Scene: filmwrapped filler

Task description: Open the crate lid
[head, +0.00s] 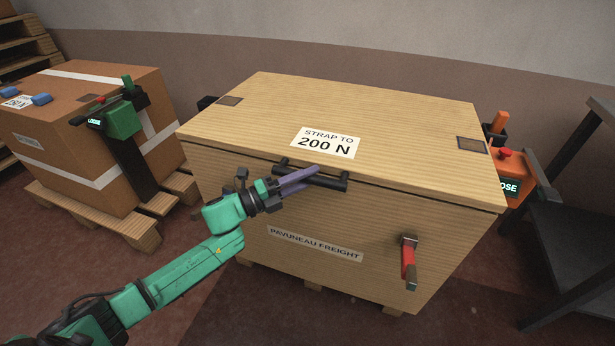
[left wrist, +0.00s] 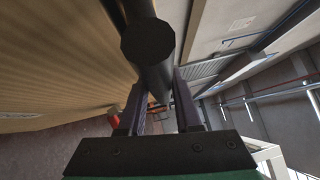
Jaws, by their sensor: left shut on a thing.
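A large wooden crate (head: 215,165) stands in the middle of the head view. Its lid (head: 390,120) lies flat on top and looks closed. A black bar handle (head: 325,181) is fixed at the lid's front edge. My left gripper (head: 300,181), with purple fingers, is at the left part of this handle and shut on it. In the left wrist view the dark handle bar (left wrist: 150,45) runs between the two fingers (left wrist: 160,110). A red latch-like part (head: 408,262) is on the crate's front, at the right. My right gripper is not in view.
A strapped cardboard box (head: 60,160) sits on a wooden pallet (head: 90,219) at the left, with a green tool (head: 122,120) on it. An orange device (head: 510,168) and a dark metal stand (head: 575,220) are at the right. Floor in front is clear.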

